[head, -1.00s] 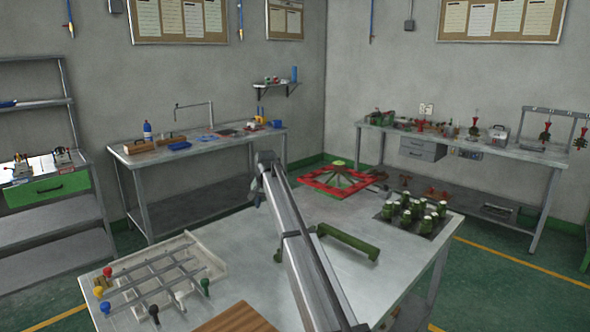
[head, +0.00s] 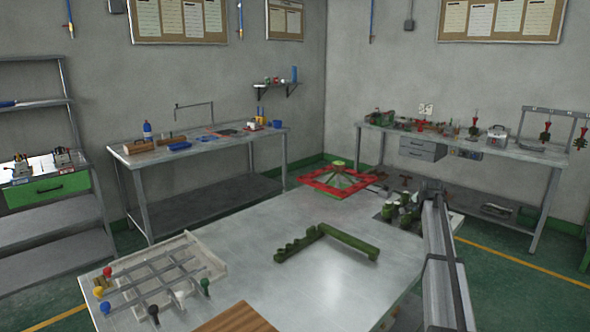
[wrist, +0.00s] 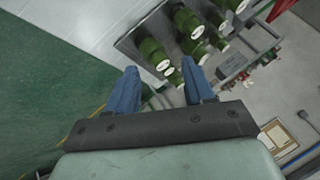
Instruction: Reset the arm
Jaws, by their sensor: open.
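In the wrist view my gripper (wrist: 160,90) is open, its two blue fingers apart with nothing between them. Past its fingertips are green cylinders with pale ends (wrist: 187,22), on a dark tray (wrist: 130,45). In the head view my arm reaches over the right side of the table (head: 230,235). It hides most of the tray there, and a few green cylinders (head: 390,211) show at its left. My gripper's fingers cannot be made out in the head view.
A green bar-shaped holder (head: 345,241) lies mid-table. A white grid frame with coloured knobs (head: 190,240) is at left, a wooden board (head: 235,318) at the front edge. A red square frame (head: 312,181) is at the far corner. Benches stand along the walls.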

